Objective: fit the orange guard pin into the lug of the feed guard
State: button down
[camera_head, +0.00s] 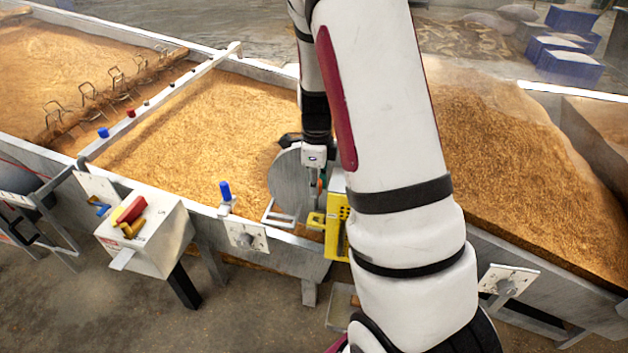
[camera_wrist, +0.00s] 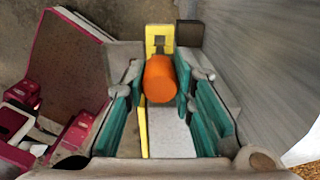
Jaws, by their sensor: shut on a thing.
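The orange guard pin (camera_wrist: 160,78) is held between the teal finger pads of my gripper (camera_wrist: 161,85) in the wrist view, with its round end facing the camera. The yellow feed guard (camera_head: 337,226) shows beside the trough in the head view, partly behind my arm. Its yellow lug (camera_head: 316,220) sticks out to the left, below my gripper (camera_head: 318,184). In the wrist view, yellow lug-like parts (camera_wrist: 160,30) lie just beyond the pin. The pin hides what is directly behind it, so I cannot tell whether its far end touches the lug.
A grey disc (camera_head: 290,182) stands close left of my gripper; its grey face fills the wrist view's right side. A grain-filled trough (camera_head: 205,120) lies behind. A white box (camera_head: 150,240) with red, yellow and blue handles stands left. A blue-knobbed pin (camera_head: 225,191) stands on the trough edge.

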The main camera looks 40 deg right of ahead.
jog(key=shift+f+b, duration=0.4)
jog(key=shift+f, duration=0.45)
jog(key=shift+a, duration=0.15)
jog(key=w+a+f+n, duration=0.1)
jog(key=w+a+n, duration=0.2)
jog(key=a+n, duration=1.65)
jog(key=m+p, duration=0.2)
jog(key=m, duration=1.6)
send_over(316, 210)
jog(key=a, duration=0.1)
jog(key=shift+w+r+n, duration=0.15)
jog(key=shift+w+n, duration=0.1)
jog(key=shift+w, duration=0.15)
jog(key=shift+s+d+m, duration=0.15)
jog(key=shift+d+m, duration=0.45)
jog(key=shift+m, duration=0.3)
jog(key=shift+f+b, duration=2.2)
jog(key=shift+f, duration=1.3)
